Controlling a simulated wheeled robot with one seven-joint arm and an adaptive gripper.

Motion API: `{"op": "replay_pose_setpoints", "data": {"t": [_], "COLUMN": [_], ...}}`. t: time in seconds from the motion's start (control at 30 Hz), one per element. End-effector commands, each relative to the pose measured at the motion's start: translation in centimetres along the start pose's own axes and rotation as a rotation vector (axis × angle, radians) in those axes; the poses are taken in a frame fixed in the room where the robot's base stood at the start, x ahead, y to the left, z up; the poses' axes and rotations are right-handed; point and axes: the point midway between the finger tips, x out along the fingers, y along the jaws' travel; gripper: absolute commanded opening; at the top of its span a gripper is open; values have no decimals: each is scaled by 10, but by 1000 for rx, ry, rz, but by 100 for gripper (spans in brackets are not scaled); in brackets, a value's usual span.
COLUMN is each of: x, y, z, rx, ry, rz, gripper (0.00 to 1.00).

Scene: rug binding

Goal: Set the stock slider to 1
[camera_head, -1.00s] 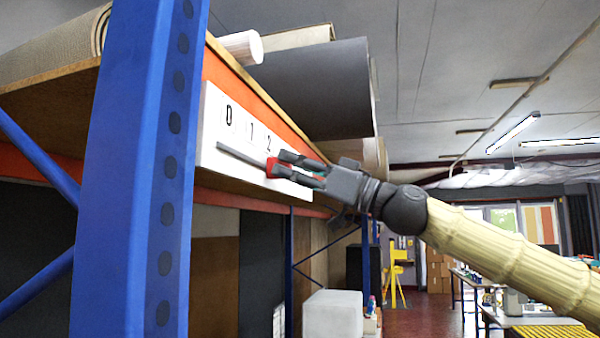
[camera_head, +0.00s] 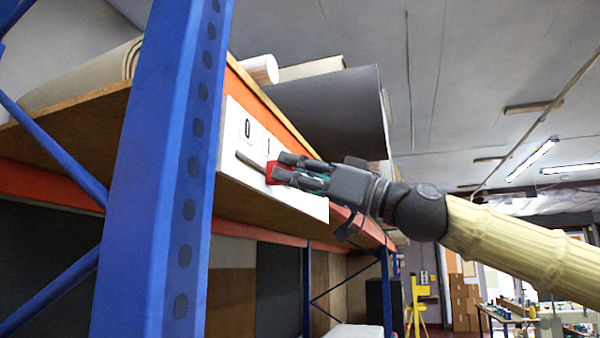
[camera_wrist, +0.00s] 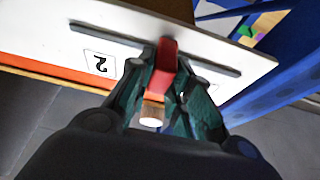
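The stock slider is a white panel (camera_head: 300,203) on the shelf's front edge, with a dark slot (camera_head: 248,160) and number labels. In the head view the 0 (camera_head: 247,128) and part of the 1 (camera_head: 268,146) show; the labels further right are hidden by my gripper. The red slider knob (camera_head: 273,172) sits just below the 1. In the wrist view the knob (camera_wrist: 165,68) stands between my fingertips, and the upside-down 2 (camera_wrist: 99,64) is to its left. My gripper (camera_head: 282,168) is closed around the knob, with both fingers seeming to touch it.
A blue rack upright (camera_head: 165,180) stands left of the panel. An orange beam (camera_head: 262,107) runs behind it, and rolls (camera_head: 330,110) lie on the shelf above. The space right of my arm is open, with a workbench (camera_head: 510,315) far off.

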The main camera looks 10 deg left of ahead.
Motion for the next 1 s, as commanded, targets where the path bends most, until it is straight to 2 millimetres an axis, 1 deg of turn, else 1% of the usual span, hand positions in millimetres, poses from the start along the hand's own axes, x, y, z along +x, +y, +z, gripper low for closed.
{"op": "replay_pose_setpoints", "data": {"t": [0.03, 0.1, 0.43, 0.57, 0.67, 1.0], "x": [1, 0, -2, -10, -23, -79], "y": [0, 0, 1, 1, 1, 2], "z": [2, 2, 0, 0, -1, 0], "rx": [1, 1, 0, 0, 0, 1], "ry": [-3, -2, 0, 1, 2, 1], "rz": [-1, 0, 2, 2, 3, 3], "gripper": [30, 41, 41, 41, 41, 41]}}
